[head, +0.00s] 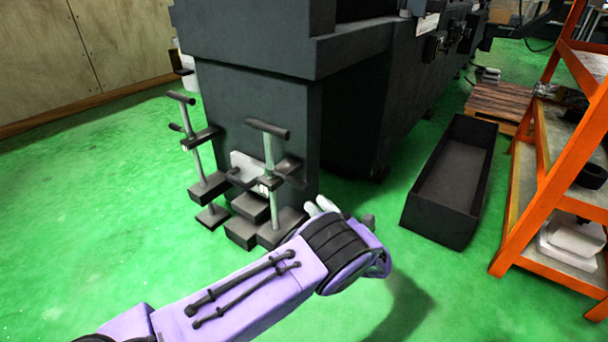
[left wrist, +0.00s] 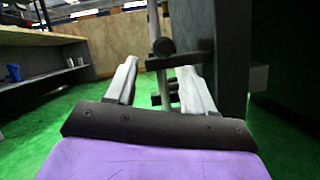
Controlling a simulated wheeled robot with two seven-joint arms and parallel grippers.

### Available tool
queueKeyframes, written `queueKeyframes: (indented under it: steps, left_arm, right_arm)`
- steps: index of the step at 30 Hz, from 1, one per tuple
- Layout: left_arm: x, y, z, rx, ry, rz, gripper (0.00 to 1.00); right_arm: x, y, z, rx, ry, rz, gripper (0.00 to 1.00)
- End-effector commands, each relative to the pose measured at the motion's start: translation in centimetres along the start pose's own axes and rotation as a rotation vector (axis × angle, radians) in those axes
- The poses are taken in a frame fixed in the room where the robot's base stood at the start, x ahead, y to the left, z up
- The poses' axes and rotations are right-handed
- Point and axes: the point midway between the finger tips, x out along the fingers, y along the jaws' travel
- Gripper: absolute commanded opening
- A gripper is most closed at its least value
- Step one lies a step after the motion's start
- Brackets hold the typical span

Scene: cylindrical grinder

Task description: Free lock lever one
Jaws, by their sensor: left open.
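Two upright grey lever rods with black T-handles stand at the end of the dark machine: one at the left (head: 181,98) and one at the right (head: 268,128). Nothing marks which is lock lever one. Each passes through black clamp pieces above black blocks (head: 241,232). My left gripper (head: 318,206) is low, just right of the right lever's base, mostly hidden behind my purple wrist. In the left wrist view its pale fingers (left wrist: 158,70) are apart. A lever rod (left wrist: 154,20) with a black round knob (left wrist: 163,46) and dark bracket (left wrist: 180,61) shows beyond and between them; contact is not visible.
The machine body (head: 260,110) rises directly behind the levers. A black open bin (head: 450,180) lies on the green floor to the right, beside an orange shelf rack (head: 545,190). A wooden pallet (head: 500,105) is farther back. The floor left of the levers is clear.

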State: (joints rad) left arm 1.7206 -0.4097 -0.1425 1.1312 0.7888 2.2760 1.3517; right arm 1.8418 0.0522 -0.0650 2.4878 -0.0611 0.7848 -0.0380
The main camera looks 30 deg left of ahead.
Motion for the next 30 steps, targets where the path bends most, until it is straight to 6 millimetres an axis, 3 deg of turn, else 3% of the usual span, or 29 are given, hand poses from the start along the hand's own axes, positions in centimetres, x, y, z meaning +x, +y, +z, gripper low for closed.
queueKeyframes:
  steps: [5,12,18,28,29,30]
  left_arm:
    - [1.4,0.0,-0.1,-0.001,-0.001,0.004,0.53]
    - [6.9,0.2,-0.5,0.001,0.000,0.009,0.53]
    - [10.0,0.1,-0.3,-0.001,0.002,0.007,0.53]
    - [10.7,0.1,-0.1,0.000,0.001,0.002,0.53]
    - [10.6,0.1,-0.1,0.000,0.001,0.002,0.47]
    - [10.6,0.1,-0.1,0.000,0.001,0.002,0.34]
  right_arm:
    - [0.4,0.1,0.3,-0.020,-0.023,0.000,0.43]
    - [1.3,0.6,1.8,-0.122,-0.139,-0.002,0.43]
    - [1.4,1.2,2.9,-0.193,-0.220,-0.002,0.43]
    - [1.2,1.3,3.1,-0.210,-0.240,-0.002,0.43]
    - [1.2,1.3,3.1,-0.210,-0.240,-0.002,0.43]
    - [1.2,1.3,3.1,-0.210,-0.240,-0.002,0.43]
